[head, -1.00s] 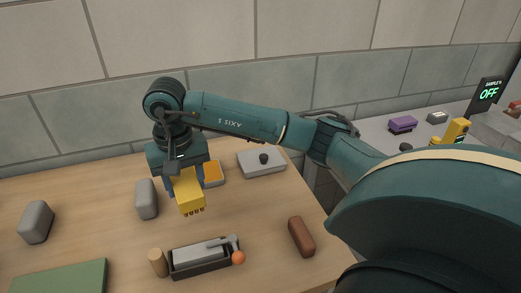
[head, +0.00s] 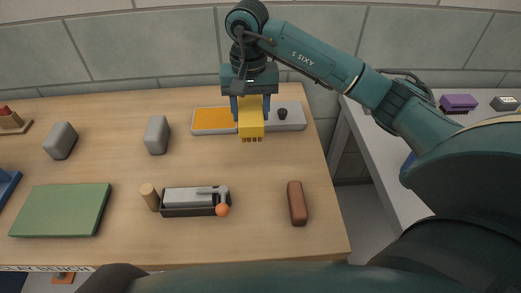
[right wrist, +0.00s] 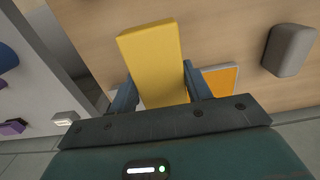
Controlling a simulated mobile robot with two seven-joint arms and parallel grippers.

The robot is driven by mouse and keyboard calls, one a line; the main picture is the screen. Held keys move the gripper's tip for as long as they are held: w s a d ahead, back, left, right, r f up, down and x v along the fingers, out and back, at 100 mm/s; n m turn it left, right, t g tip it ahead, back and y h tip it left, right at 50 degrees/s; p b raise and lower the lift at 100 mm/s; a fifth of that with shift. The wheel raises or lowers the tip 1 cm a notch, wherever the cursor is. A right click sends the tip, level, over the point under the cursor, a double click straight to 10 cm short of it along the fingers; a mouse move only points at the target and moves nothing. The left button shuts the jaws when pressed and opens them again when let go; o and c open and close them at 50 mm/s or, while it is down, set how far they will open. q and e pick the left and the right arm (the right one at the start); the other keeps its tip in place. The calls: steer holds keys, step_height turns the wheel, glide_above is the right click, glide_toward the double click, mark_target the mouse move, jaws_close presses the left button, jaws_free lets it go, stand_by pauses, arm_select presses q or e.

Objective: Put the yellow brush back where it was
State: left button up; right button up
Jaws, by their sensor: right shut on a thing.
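The yellow brush (head: 251,124) is held in my right gripper (head: 251,106), bristles toward the front of the bench. In the right wrist view the yellow brush (right wrist: 152,60) sits between the two fingers of the right gripper (right wrist: 160,90). The brush appears in front of the middle of a pale tray (head: 200,133) at the back of the bench, which has an orange pad (head: 212,118) on the left and a black knob (head: 283,113) on the right. I cannot tell whether the brush touches the tray. My left gripper is not in view.
Two grey blocks (head: 157,135) (head: 61,141) stand to the left on the wooden bench (head: 120,160). The middle is clear.

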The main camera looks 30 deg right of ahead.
step_height(320, 180, down, 9)
steer(key=shift+f+p, duration=0.1)
steer(key=shift+p, duration=0.65)
steer(key=shift+f, duration=0.25)
steer(key=shift+f, duration=0.1)
steer(key=shift+f+b, duration=0.15)
steer(key=shift+b, duration=0.2)
steer(key=o, duration=0.9)
step_height(320, 180, up, 12)
steer(key=shift+r+b, duration=0.25)
steer(key=shift+b, duration=0.4)
